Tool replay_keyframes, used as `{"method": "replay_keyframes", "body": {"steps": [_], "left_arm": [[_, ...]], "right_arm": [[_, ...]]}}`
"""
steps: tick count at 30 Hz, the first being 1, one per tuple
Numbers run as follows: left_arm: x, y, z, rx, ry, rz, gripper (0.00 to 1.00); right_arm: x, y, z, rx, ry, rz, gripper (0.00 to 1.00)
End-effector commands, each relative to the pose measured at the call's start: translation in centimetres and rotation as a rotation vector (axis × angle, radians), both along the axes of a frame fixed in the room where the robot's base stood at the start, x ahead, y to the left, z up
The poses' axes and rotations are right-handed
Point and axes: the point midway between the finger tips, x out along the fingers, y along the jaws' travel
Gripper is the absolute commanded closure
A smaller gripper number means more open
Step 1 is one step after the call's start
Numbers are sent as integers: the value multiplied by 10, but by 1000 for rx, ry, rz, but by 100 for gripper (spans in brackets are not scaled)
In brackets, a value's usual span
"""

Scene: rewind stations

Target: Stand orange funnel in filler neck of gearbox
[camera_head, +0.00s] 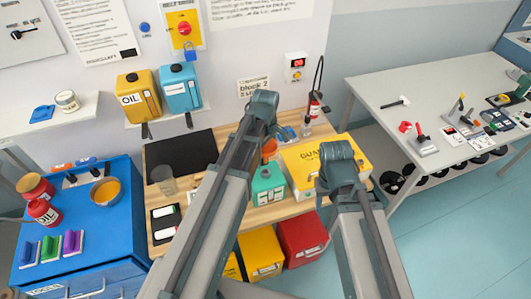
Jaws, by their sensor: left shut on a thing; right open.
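The teal gearbox (268,186) with a white label stands on the wooden bench top, between my two arms. A small part of the orange funnel (270,146) shows just above and behind the gearbox, below my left wrist. My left gripper (272,128) is shut on the orange funnel; my own arm hides most of the grip. The filler neck is not clearly visible, and I cannot tell whether the funnel touches it. My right gripper (341,168) is open, in front of the yellow box to the right of the gearbox; its fingertips are largely hidden.
The yellow box (310,158) lies right of the gearbox. A black mat (182,155) and clear cup (165,180) are on the bench's left. Yellow (138,93) and blue (180,86) oil cans stand on a shelf. A blue cabinet (82,228) stands left, a grey table (440,85) right.

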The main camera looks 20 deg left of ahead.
Motion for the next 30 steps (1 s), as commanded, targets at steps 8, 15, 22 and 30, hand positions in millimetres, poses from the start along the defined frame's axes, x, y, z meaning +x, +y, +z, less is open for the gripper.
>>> {"method": "replay_keyframes", "body": {"steps": [8,15,22,30], "left_arm": [[0,0,-30,0,0,0,59],[0,0,-43,0,0,0,59],[0,0,-43,0,0,0,59],[0,0,-43,0,0,0,59]], "right_arm": [[0,0,-30,-1,0,5,50],[0,0,-43,-2,0,9,50],[0,0,-43,-2,0,9,50],[0,0,-43,-2,0,9,50]]}}
